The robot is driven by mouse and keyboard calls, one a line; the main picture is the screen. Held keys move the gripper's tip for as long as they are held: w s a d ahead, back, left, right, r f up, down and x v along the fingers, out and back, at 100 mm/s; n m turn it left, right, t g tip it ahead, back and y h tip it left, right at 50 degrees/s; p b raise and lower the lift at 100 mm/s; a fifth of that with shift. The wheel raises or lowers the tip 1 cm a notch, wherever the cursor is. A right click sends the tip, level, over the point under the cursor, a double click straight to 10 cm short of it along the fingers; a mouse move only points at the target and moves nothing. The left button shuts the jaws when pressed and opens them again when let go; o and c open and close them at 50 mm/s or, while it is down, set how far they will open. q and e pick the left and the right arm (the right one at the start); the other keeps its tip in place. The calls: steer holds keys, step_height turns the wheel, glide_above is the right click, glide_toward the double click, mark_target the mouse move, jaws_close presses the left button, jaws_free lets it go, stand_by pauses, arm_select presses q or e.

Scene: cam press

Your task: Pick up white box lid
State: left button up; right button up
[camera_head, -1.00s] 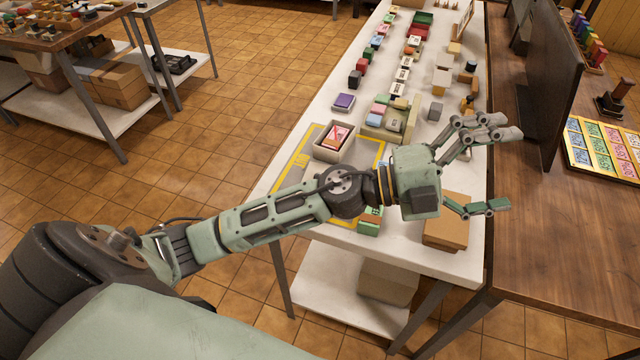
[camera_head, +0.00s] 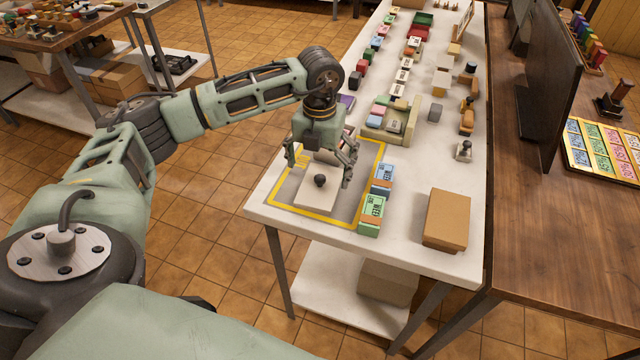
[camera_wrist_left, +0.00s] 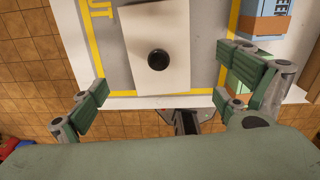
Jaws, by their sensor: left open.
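The white box lid (camera_head: 312,197) is a flat white plate with a round black knob in its middle. It lies inside the yellow-outlined grey area at the near end of the white table. It also shows in the left wrist view (camera_wrist_left: 172,78), between the open fingers and a little beyond them. My left gripper (camera_head: 322,168) points down just above and behind the lid, with its fingers spread wide and nothing between them. In the left wrist view (camera_wrist_left: 160,105) the fingers stand apart on both sides of the lid. My right gripper does not show.
Blue and green labelled boxes (camera_head: 372,207) stand at the right edge of the yellow outline (camera_head: 372,165). A brown box (camera_head: 447,219) lies farther right on the white table (camera_head: 400,247). A beige tray (camera_head: 405,128) and several small boxes lie behind the gripper.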

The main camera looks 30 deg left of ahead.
mark_target(319, 180)
arm_select(q)
step_height(319, 180, down, 5)
steer(key=shift+a+f+p, duration=0.1)
steer(key=shift+f+p, duration=0.1)
steer(key=shift+p, duration=1)
steer(key=shift+f, duration=0.3)
steer(key=c, duration=1.2)
